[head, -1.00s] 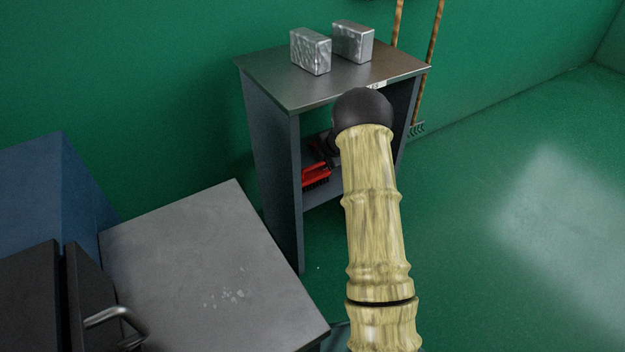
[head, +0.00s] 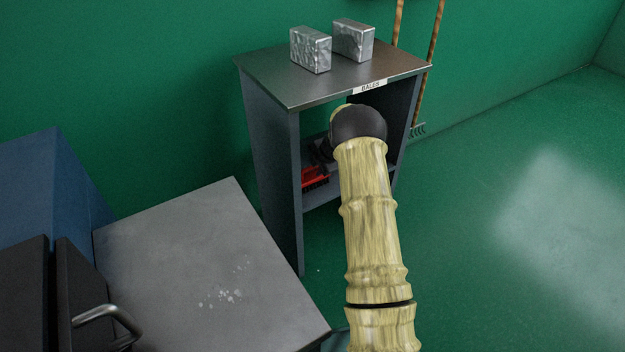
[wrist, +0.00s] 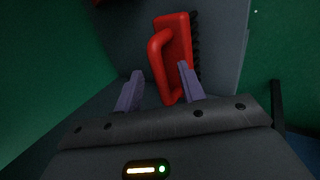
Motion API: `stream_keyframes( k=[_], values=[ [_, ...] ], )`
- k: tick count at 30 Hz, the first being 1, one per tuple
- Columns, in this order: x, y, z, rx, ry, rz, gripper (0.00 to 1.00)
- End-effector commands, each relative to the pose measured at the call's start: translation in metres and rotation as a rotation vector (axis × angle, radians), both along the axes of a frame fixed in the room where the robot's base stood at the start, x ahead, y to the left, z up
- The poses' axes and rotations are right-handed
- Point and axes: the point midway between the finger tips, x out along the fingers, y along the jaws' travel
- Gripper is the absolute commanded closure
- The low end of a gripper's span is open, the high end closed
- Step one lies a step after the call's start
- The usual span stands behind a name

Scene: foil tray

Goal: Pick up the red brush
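The red brush (head: 315,177) lies on the inner shelf of the grey stand, partly hidden by the stand's left side panel. In the wrist view the red brush (wrist: 178,42) shows its looped handle on the left and dark bristles on the right. My gripper (wrist: 160,70) is open, with its two purple-grey fingers apart. The handle's lower end appears between and beyond the fingers; I cannot tell whether they touch it. In the head view my gripper is a dark shape (head: 322,149) inside the stand, just above the brush, mostly hidden by my arm.
A grey-topped cabinet (head: 190,260) is at lower left. The green floor at right is clear.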

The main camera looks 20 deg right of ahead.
Motion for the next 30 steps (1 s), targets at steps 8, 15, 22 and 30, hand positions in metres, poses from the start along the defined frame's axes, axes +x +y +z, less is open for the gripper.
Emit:
stream_keyframes(
  k=[8,15,22,30],
  values=[
    [0.0,0.0,0.0,0.0,0.0,0.0,0.94],
    [0.0,0.0,0.001,0.0,-0.001,0.001,1.0],
    [0.0,-0.001,0.003,0.0,-0.001,0.001,1.0],
    [0.0,-0.003,0.036,-0.003,-0.003,0.001,1.0]
  ],
)
